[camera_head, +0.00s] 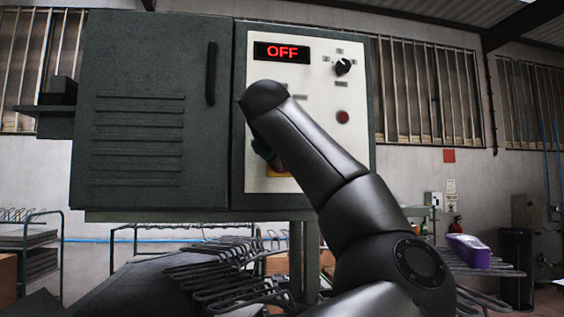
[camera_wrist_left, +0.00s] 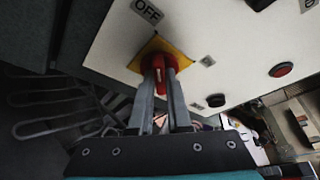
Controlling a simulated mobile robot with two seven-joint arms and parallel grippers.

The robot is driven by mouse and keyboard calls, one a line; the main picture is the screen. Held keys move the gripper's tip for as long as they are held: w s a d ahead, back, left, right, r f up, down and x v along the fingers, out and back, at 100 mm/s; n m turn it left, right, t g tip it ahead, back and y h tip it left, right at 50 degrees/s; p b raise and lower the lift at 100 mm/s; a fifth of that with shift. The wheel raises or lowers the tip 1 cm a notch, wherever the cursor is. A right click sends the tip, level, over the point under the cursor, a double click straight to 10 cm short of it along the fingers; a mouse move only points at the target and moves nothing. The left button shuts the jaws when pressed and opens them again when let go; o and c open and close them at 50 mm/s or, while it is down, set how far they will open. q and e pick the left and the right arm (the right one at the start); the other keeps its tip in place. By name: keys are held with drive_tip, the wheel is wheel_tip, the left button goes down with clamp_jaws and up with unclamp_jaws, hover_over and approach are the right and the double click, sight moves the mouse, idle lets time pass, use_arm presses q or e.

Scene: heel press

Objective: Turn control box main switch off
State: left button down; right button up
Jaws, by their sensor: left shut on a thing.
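The control box (camera_head: 246,190) has a light front panel with a display (camera_head: 282,52) that reads OFF in red. In the left wrist view, the red main switch (camera_wrist_left: 158,63) sits on a yellow plate (camera_wrist_left: 140,61), below a label (camera_wrist_left: 148,10) marked OFF. My left gripper (camera_wrist_left: 160,80) is shut on the red switch, one finger on each side of its handle. In the head view my left arm hides the switch and most of the gripper; only an edge of the yellow plate (camera_head: 279,173) shows.
The panel also carries a black selector knob (camera_head: 342,67) and a red button (camera_head: 343,116). The box's left door (camera_head: 140,130) is closed, with a dark handle (camera_head: 211,73). Wire racks (camera_head: 235,265) stand below, and a purple-topped object (camera_head: 468,250) lies at right.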

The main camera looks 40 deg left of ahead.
use_arm(q)
drive_tip(key=c, duration=0.9)
unclamp_jaws()
drive_tip(key=shift+o, duration=0.2)
drive_tip(key=b+v, duration=0.4)
drive_tip(key=v, duration=1.1)
drive_tip(key=shift+s+d, duration=0.1)
drive_tip(key=shift+s, duration=0.05)
